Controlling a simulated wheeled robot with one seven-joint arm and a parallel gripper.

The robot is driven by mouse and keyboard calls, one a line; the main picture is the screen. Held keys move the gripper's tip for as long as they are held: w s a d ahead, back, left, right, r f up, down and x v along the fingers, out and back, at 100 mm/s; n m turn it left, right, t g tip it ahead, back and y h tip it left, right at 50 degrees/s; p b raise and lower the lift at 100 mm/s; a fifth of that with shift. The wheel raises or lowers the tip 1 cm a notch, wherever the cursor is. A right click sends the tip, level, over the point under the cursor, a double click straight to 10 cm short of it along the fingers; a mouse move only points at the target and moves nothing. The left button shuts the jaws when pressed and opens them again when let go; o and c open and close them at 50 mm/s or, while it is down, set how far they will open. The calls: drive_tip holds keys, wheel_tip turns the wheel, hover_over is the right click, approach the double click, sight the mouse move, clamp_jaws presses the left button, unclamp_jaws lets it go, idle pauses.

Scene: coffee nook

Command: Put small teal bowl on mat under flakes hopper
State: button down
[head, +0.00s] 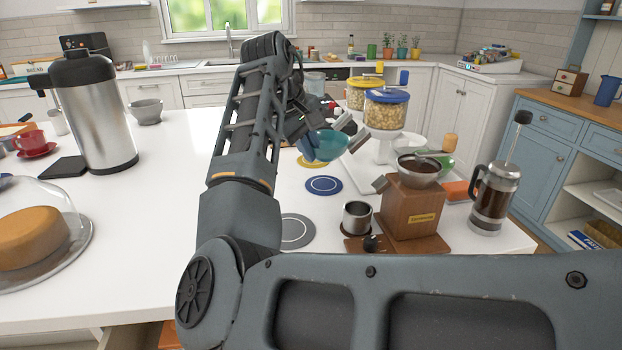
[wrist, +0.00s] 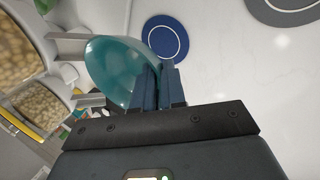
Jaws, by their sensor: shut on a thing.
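The small teal bowl (head: 329,146) is held in the air by my gripper (head: 308,143), above the white counter. In the wrist view the fingers of my gripper (wrist: 158,82) are shut on the rim of the bowl (wrist: 118,66). Two clear hoppers stand right of the bowl, one with a blue lid (head: 387,112) and one with a yellow lid (head: 357,95) behind it. Both hold pale pieces, and I cannot tell which holds flakes. A yellow mat (head: 308,162), a blue mat (head: 324,185) and a grey mat (head: 297,231) lie on the counter.
A wooden grinder (head: 411,207), a metal cup (head: 357,218) and a French press (head: 493,200) stand at the right front. A tall steel flask (head: 104,120) and a domed cake (head: 32,238) are at left. The counter between flask and my arm is clear.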

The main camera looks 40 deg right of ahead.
wheel_tip(320, 180, down, 7)
drive_tip(key=shift+r, duration=0.1)
idle(0.3)
drive_tip(key=c, duration=1.2)
unclamp_jaws()
drive_tip(key=v, duration=1.2)
